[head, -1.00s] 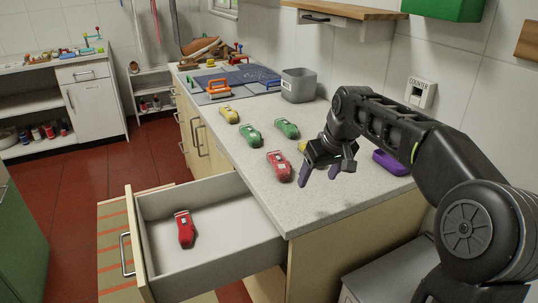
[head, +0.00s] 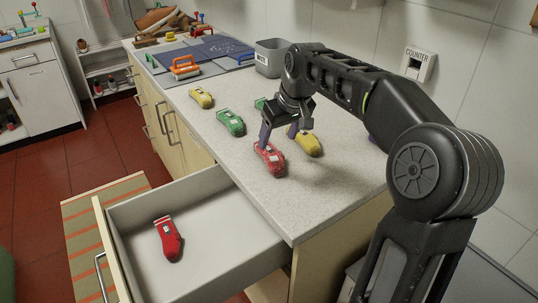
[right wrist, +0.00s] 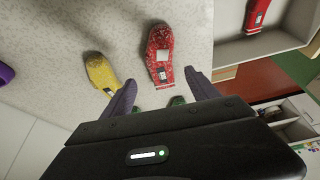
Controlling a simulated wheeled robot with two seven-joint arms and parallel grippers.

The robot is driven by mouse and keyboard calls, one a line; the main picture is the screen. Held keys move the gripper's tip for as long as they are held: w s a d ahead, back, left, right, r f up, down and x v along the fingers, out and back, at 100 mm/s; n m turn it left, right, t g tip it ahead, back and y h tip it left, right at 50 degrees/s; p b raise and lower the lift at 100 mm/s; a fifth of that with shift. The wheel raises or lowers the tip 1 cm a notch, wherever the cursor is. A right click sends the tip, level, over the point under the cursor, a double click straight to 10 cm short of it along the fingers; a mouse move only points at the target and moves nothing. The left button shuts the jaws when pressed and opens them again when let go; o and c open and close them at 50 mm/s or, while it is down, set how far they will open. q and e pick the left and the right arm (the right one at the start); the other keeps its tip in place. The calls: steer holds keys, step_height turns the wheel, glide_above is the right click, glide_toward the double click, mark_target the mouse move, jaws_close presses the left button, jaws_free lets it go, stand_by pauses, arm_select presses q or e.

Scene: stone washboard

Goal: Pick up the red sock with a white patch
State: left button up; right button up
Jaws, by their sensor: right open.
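A speckled red sock (head: 269,161) lies on the counter near its front edge. In the right wrist view this red sock (right wrist: 160,42) shows a plain white patch and a small printed label. My right gripper (head: 279,133) is open just above it, one fingertip appearing close to the sock. In the wrist view the open fingers (right wrist: 161,76) stand either side of the sock's labelled end; I cannot tell whether they touch it. A plainer red sock (head: 169,239) with a light label lies in the open drawer. My left gripper is not in view.
A yellow sock (head: 308,146) lies right beside my right gripper. A green sock (head: 231,122) and another yellow sock (head: 201,97) lie farther back; another green one is mostly hidden. A grey bin (head: 270,62) stands behind. The open drawer (head: 205,208) juts out below.

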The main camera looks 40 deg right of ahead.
mark_target(272, 152)
steer(key=shift+x, duration=1.1)
steer(key=x, duration=0.5)
steer(key=shift+w+f+p, duration=0.1)
steer(key=shift+p, duration=0.2)
steer(key=c, duration=1.4)
steer(key=shift+c, duration=0.2)
step_height(272, 152, up, 10)
